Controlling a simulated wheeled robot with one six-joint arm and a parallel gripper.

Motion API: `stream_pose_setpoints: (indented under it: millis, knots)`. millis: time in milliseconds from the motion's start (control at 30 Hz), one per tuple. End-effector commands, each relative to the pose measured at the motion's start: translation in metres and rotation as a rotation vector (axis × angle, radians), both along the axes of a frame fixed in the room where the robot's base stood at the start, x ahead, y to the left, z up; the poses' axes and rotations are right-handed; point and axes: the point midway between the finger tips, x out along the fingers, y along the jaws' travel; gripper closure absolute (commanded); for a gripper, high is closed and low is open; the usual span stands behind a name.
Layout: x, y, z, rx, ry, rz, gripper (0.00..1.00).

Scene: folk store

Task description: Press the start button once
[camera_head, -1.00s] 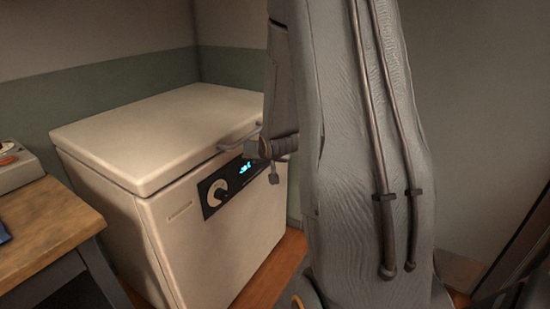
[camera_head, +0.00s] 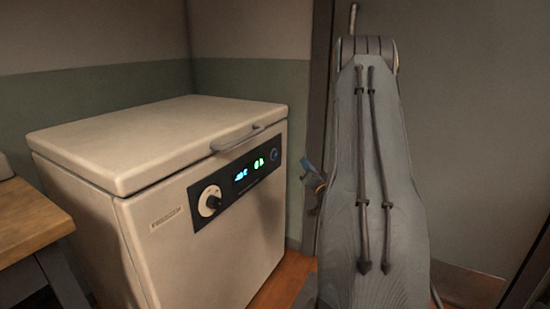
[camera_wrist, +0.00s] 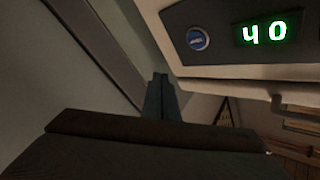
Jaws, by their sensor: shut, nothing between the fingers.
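A white chest freezer (camera_head: 150,225) has a dark control panel (camera_head: 222,208) on its front. The panel carries a round knob (camera_head: 210,200), a blue display (camera_head: 241,176), a green display (camera_head: 259,162) and a round blue-ringed button (camera_head: 274,155) at its right end. My gripper (camera_wrist: 160,77) is shut and empty. Its tips appear off the panel, beside the button's end, with no contact visible. In the head view my arm stands right of the freezer.
The closed freezer lid (camera_head: 150,135) has a grey handle (camera_head: 238,140) jutting out above the panel. A wooden table (camera_head: 28,222) stands at the left. Walls close off the back and right. A strip of wooden floor (camera_head: 283,285) shows between freezer and arm.

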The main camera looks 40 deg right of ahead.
Motion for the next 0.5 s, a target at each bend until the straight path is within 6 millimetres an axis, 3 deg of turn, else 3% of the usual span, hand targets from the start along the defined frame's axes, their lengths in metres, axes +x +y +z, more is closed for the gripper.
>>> stream_pose_setpoints:
  millis: [167,500]
  knots:
    - [0.007,0.003,0.000,-0.002,-0.001,0.001,1.00]
    - [0.047,0.021,-0.002,-0.001,0.002,0.003,1.00]
